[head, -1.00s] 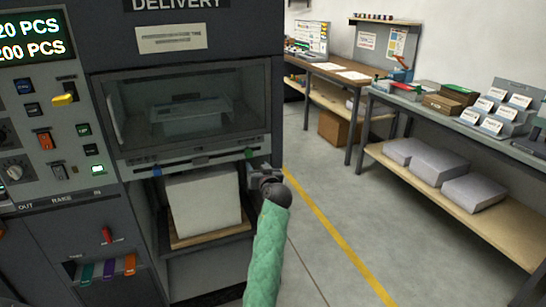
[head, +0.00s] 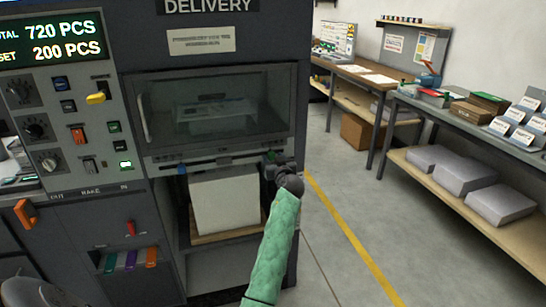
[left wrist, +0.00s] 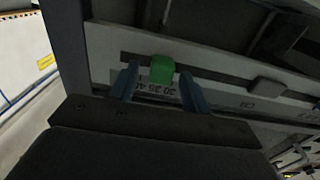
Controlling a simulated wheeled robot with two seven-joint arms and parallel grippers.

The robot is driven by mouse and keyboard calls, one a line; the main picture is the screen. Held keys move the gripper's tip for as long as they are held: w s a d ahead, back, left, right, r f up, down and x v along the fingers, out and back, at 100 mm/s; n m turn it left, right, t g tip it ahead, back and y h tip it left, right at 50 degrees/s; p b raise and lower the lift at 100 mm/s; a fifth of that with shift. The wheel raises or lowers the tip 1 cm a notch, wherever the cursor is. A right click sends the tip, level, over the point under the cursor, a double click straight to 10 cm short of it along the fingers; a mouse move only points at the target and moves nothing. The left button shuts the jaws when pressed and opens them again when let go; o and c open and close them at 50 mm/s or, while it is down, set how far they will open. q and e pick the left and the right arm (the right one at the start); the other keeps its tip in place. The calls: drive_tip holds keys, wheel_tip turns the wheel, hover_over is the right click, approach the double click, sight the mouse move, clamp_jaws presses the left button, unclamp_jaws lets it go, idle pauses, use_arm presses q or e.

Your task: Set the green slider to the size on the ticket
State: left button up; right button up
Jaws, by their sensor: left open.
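The green slider (left wrist: 162,69) sits on a pale rail with a printed number scale (left wrist: 155,88) in the left wrist view. The numbers are too small to read surely. My left gripper (left wrist: 159,74) is open, one blue finger on each side of the slider, with gaps visible. In the head view my left gripper (head: 276,166) is at the right end of the rail under the delivery window, largely covering the slider (head: 270,156). A blue slider (head: 182,169) is at the rail's left end. I cannot make out a ticket for certain. My right gripper is not in view.
A white paper stack (head: 225,203) stands in the bay below the rail. The control panel (head: 75,130) with knobs and switches is at left. A shelf bench (head: 470,125) stands at right. The floor (head: 340,215) between is clear.

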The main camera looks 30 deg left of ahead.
use_arm(q)
drive_tip(key=shift+w+a, duration=0.2)
drive_tip(key=shift+a, duration=0.2)
drive_tip(key=shift+c, duration=0.2)
clamp_jaws()
drive_tip(key=shift+s+a+f, duration=0.1)
drive_tip(key=shift+s+a, duration=0.75)
drive_tip(key=shift+s, duration=0.15)
drive_tip(key=shift+c, duration=1.6)
unclamp_jaws()
drive_tip(key=o, duration=0.4)
drive_tip(key=shift+s+a, duration=0.15)
drive_tip(key=shift+s, duration=0.05)
drive_tip(key=shift+c, duration=0.2)
